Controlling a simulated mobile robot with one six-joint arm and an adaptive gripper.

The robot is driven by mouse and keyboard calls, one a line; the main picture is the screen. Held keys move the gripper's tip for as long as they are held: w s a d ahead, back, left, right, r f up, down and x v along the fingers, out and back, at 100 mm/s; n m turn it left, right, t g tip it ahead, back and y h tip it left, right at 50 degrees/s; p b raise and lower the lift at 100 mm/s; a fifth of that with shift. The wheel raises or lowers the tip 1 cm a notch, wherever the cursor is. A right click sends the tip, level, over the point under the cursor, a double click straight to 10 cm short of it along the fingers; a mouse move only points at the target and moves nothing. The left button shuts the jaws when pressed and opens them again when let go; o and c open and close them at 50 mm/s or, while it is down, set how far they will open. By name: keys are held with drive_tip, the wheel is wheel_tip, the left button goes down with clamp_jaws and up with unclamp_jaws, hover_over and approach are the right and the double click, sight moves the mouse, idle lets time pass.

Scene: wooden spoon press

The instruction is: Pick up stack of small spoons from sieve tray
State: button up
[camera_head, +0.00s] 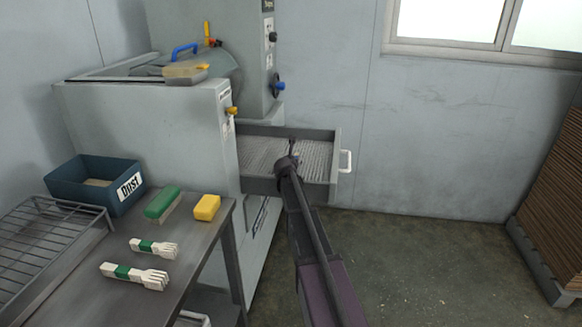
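The sieve tray (308,131) is a grey drawer with a white handle, standing out from the right side of the grey machine. Its ribbed bottom shows. My gripper (292,148) is over the middle of the tray, seen from behind and very small. Its fingers are mostly hidden by my wrist, so I cannot tell whether it is open or holds anything. I cannot make out a stack of small spoons in the tray; my arm covers part of it. Two banded bundles, green in the middle and fork-like at one end, lie on the table: one (154,247) behind the other (135,275).
The metal table (205,240) at left also holds a blue "Dust" bin (80,185), a green brush (163,203), a yellow block (207,207) and a wire rack (45,240). A brown stack (560,200) stands at far right. The floor between is clear.

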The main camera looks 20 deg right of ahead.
drive_tip(key=shift+x, duration=1.05)
clamp_jaws()
